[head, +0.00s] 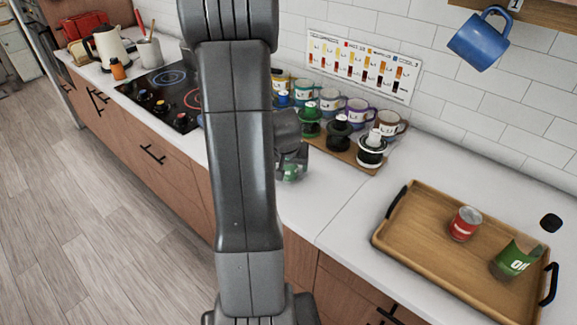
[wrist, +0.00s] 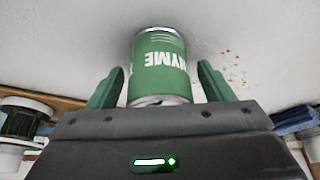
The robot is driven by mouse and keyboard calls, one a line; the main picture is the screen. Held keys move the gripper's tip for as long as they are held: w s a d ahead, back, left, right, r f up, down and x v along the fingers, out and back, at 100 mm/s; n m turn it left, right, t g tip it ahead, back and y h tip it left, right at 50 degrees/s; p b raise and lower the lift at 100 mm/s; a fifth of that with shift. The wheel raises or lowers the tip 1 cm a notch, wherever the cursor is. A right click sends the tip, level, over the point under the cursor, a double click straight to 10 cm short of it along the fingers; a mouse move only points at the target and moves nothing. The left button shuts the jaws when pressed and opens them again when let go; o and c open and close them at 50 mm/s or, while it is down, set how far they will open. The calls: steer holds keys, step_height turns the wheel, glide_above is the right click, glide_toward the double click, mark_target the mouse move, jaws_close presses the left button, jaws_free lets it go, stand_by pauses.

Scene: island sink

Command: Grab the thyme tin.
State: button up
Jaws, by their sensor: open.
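The thyme tin (wrist: 158,68) is a green can with silver rims and white lettering, of which "YME" reads upside down in the wrist view. It stands on the white counter. My gripper (wrist: 158,85) is open, with one green finger on each side of the tin. A gap shows between each finger and the tin, so neither finger is seen touching it. In the head view my gripper (head: 291,163) is low over the counter, partly hidden behind my arm. The tin cannot be told clearly from the green fingers there.
Coffee drippers (head: 372,149) and mugs (head: 390,124) stand on a board just behind my gripper. A cooktop (head: 165,92) is at the left. Brown specks lie near the tin.

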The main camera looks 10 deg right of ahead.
steer(key=c, duration=1.1)
steer(key=shift+o, duration=0.2)
